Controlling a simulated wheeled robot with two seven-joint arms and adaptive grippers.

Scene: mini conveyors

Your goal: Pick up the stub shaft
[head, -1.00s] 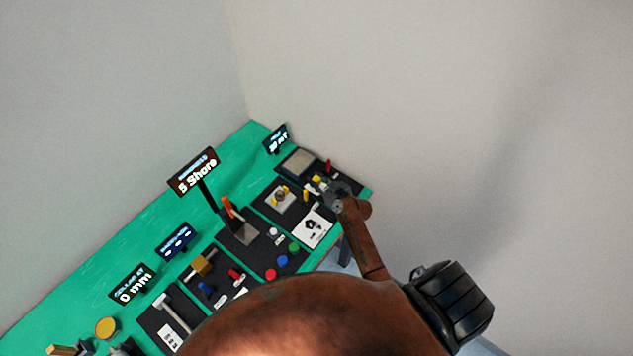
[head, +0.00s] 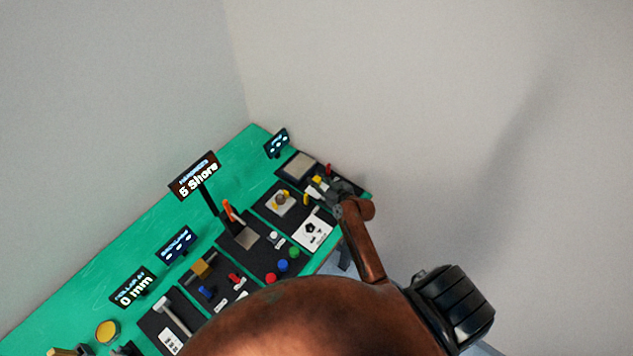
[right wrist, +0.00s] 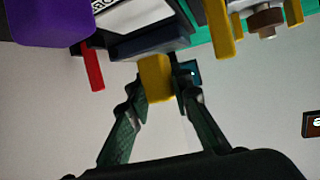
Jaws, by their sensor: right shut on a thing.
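My right gripper (head: 328,188) is over the far right end of the green table. In the right wrist view its two fingers (right wrist: 159,88) are shut on a yellow piece (right wrist: 155,72), which I take to be the stub shaft; its upper part merges with things behind it. In the head view a small yellow part (head: 317,180) shows beside the fingertips. I cannot tell whether the held piece is clear of the surface below. My left gripper is not in view.
A red peg (right wrist: 93,66), a purple part (right wrist: 48,20) and another yellow piece (right wrist: 219,28) are near the fingers. A small display (head: 277,143) stands at the back. Black mats with coloured parts and a white card (head: 313,232) lie to the left.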

